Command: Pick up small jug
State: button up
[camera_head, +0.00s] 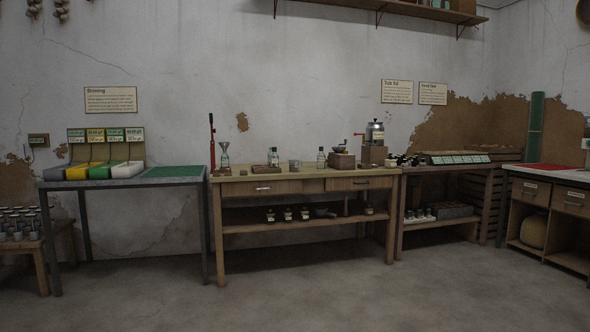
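I cannot clearly make out which thing is the small jug. On the middle wooden workbench (258,187) stand small glass bottles, one left of centre (273,158) and one right of centre (320,159). A small grey cup-like vessel (295,165) stands between them; it is too small to tell whether it has a handle. A glass funnel-shaped vessel (225,158) stands at the bench's left end. A rounded tan jar (533,231) sits low under the right counter. My gripper is not in view.
A hand grinder (342,159) and a metal canister with a red crank (374,134) stand at the bench's right. Its lower shelf (250,228) holds several small jars. A metal-legged table (160,180) with colored bins stands left. The floor (330,300) in front is clear.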

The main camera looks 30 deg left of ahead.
aim_at(294, 163)
jog(key=u, duration=1.45)
